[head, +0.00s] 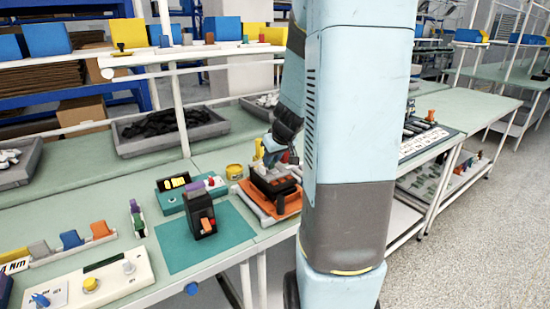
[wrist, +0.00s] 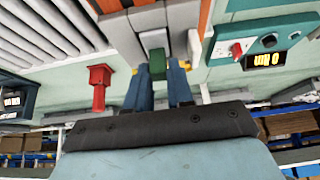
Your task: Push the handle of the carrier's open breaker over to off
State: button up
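The orange carrier (head: 290,211) sits on the bench just left of my arm, with a dark breaker (head: 273,186) on it. My gripper (head: 272,158) is low over this carrier, partly hidden by my own arm. In the wrist view my two blue fingers (wrist: 160,76) are apart, with a small green block (wrist: 157,65) between their tips. The block is at the end of a pale piece (wrist: 153,40) in front of the carrier's orange edge (wrist: 205,15). I cannot tell whether the fingers press on it or which way the breaker's handle lies.
A black breaker (head: 200,214) with a red part stands on the teal mat (head: 178,245). Behind it is a teal meter box (head: 172,200), also in the wrist view (wrist: 225,48). A red post-like piece (wrist: 99,85) stands beside the fingers. A grey bin (head: 130,145) lies behind.

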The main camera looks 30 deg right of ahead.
jog(key=o, duration=0.4)
jog(key=v, duration=1.3)
jog(key=shift+s+r, duration=0.15)
jog(key=shift+r, duration=0.2)
dwell(0.4)
jog(key=s+a+r, duration=0.2)
jog(key=s+a, duration=0.5)
jog(key=a, duration=0.2)
jog(key=s+a+r, duration=0.1)
jog(key=s+a, duration=0.7)
jog(key=shift+s+a+r+g, duration=0.2)
jog(key=shift+a+r+g, duration=0.1)
jog(key=shift+a+r, duration=0.1)
